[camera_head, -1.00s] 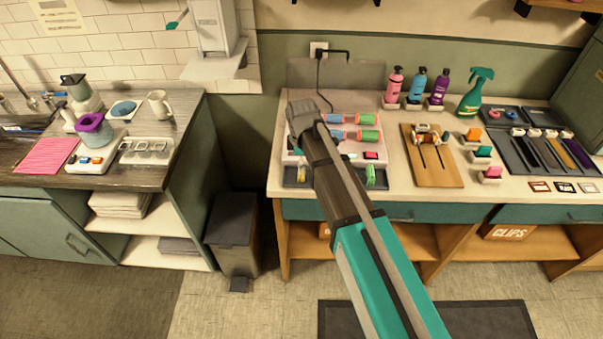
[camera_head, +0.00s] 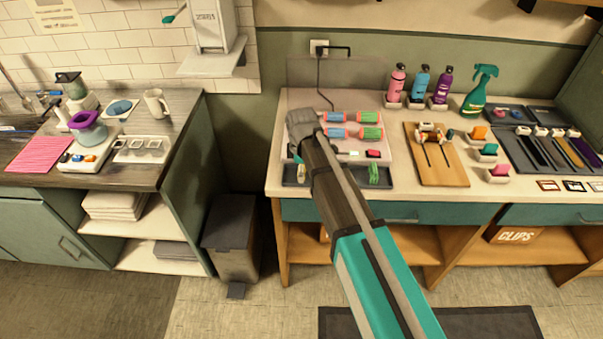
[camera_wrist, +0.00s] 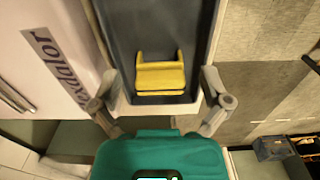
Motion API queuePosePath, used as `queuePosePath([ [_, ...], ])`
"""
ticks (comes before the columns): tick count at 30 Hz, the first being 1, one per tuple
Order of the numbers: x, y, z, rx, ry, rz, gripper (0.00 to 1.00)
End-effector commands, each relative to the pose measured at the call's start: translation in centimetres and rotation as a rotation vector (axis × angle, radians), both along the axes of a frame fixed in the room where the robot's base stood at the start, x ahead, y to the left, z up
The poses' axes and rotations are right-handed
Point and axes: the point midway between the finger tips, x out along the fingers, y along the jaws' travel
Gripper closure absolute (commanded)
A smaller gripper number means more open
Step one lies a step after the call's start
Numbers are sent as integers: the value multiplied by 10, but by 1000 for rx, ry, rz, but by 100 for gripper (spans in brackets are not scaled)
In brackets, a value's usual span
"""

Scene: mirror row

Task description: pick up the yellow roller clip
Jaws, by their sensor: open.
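The yellow roller clip (camera_wrist: 160,77) lies in a dark grey tray (camera_wrist: 150,25) with a pale rim in the wrist view. My gripper (camera_wrist: 160,85) is open, with one finger on each side of the clip and gaps between fingers and clip. I cannot tell how high the fingers are above it. In the head view my arm reaches over the left part of the bench, and its wrist hides the gripper's fingers.
Several rollers (camera_head: 369,132) lie on the pale station just right of my wrist. A green clip (camera_head: 374,173) lies in a tray right of my arm. A wooden board (camera_head: 440,172), bottles (camera_head: 420,85) and a green spray bottle (camera_head: 480,92) stand further right.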

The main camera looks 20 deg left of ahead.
Motion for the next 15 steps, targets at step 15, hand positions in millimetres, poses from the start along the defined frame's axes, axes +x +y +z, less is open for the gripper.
queuePosePath([
  [15,0,0,0,0,0,0,10],
])
